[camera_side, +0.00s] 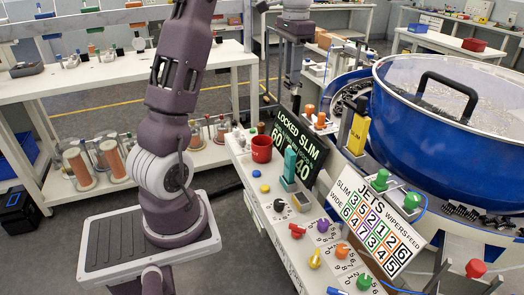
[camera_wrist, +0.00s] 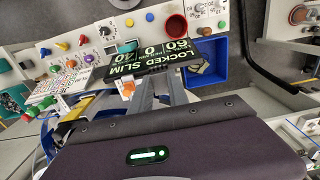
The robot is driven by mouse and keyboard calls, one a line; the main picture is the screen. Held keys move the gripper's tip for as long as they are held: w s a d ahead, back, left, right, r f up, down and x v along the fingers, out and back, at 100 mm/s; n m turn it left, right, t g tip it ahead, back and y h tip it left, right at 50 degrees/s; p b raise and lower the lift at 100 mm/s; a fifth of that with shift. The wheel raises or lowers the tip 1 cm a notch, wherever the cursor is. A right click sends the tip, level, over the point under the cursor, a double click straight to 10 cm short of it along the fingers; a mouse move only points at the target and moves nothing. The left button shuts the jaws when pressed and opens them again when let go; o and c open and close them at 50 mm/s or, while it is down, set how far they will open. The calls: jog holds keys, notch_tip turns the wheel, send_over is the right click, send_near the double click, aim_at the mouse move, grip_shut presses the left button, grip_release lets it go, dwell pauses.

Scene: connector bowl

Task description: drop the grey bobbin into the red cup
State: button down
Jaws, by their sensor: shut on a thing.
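The red cup (camera_side: 262,148) stands upright on the white panel, left of the black sign. In the wrist view the cup (camera_wrist: 176,25) is at the top, beyond the sign, with its opening showing.
The black "LOCKED SLIM" sign (camera_side: 287,145) stands upright between my gripper and the cup. A teal block (camera_side: 290,165) and several coloured knobs stand on the panel. A large blue drum (camera_side: 450,110) fills the right.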

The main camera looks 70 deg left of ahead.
jog(key=s+a, duration=0.5)
jog(key=s, duration=0.2)
notch_tip(320, 180, down, 15)
jog(key=shift+w+d, duration=0.25)
jog(key=shift+w, duration=0.1)
jog(key=shift+r, duration=0.1)
jog(key=c, duration=1.2)
grip_release()
notch_tip(320, 180, up, 7)
jog(key=shift+r, duration=0.1)
